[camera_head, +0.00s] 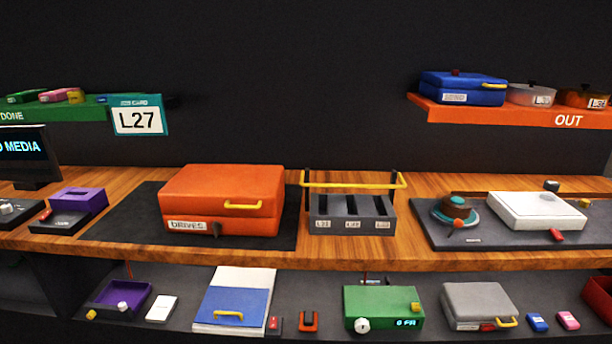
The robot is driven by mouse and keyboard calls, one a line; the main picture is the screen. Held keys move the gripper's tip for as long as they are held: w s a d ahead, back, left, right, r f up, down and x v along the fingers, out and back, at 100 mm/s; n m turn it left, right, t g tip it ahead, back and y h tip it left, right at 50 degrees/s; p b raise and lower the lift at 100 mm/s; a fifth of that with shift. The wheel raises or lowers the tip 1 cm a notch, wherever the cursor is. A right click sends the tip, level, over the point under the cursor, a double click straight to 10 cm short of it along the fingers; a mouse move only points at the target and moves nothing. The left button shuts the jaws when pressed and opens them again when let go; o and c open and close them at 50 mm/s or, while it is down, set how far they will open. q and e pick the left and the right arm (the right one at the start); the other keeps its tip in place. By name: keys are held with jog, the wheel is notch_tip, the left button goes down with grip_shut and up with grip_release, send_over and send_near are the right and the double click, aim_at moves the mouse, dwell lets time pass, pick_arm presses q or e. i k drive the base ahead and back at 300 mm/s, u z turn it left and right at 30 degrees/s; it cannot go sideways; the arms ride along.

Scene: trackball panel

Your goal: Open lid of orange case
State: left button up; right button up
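The orange case (222,196) sits on a black mat on the wooden counter, left of centre in the head view. Its lid looks closed, with a seam low along the front. A yellow handle (244,206) is on the right part of its front face. Neither of my grippers shows in the head view.
A grey slotted rack (352,226) with a yellow bar stands right of the case. A purple box (78,201) is to its left. A white flat box (535,210) lies on a dark mat at right. Shelves above and below hold several other objects. Wood in front is narrow.

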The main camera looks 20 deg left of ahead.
aim_at(239, 190)
jog(key=k, duration=0.6)
jog(key=u, duration=1)
jog(key=i, duration=1.45)
jog(key=z, duration=0.55)
